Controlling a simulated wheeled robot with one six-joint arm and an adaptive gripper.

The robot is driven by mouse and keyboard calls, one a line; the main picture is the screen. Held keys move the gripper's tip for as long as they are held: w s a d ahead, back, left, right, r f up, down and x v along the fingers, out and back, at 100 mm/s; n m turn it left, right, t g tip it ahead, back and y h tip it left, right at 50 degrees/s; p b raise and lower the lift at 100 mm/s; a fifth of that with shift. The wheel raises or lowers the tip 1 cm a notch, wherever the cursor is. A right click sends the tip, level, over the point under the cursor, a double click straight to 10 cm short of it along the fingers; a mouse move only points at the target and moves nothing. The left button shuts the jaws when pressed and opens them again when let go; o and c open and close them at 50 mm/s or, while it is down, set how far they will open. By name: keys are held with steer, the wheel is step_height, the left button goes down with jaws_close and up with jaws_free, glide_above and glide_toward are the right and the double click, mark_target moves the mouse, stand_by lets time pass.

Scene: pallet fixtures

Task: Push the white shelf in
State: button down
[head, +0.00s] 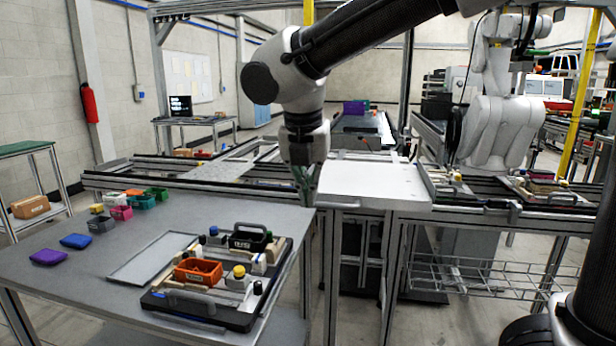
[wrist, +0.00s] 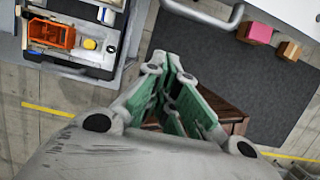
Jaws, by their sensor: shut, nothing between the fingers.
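The white shelf (head: 375,184) is a flat, bare panel in the middle of the head view, jutting from the frame towards me. A corner of a white surface, likely the same shelf, shows at the top right of the wrist view (wrist: 302,10). A grey curved bar (wrist: 208,24) runs beside it. My gripper (head: 305,192) points down at the left front corner of the shelf, its green fingers partly hidden against the frame. In the wrist view its fingers (wrist: 172,62) are together and empty, close to the bar. I cannot tell whether they touch it.
A grey table (head: 75,255) at the left front holds a fixture pallet (head: 205,310) with an orange bin (head: 198,271) and several coloured bins. A wire rack (head: 490,275) hangs at the right. Pink (wrist: 258,33) and brown (wrist: 290,50) boxes lie below my gripper.

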mark_target(329, 174)
steer(key=w+d+f, duration=0.1)
steer(key=w+f, duration=0.4)
steer(key=shift+d, duration=0.25)
steer(key=shift+w, duration=0.1)
steer(key=w+d, duration=0.2)
steer(key=w, duration=0.5)
steer(key=w+d, duration=0.2)
steer(key=w, duration=0.5)
steer(key=w+d, duration=0.3)
steer(key=w, duration=0.4)
steer(key=shift+w, duration=0.1)
steer(key=shift+w+d, duration=0.2)
steer(key=shift+w, duration=0.45)
steer(key=shift+r, duration=0.1)
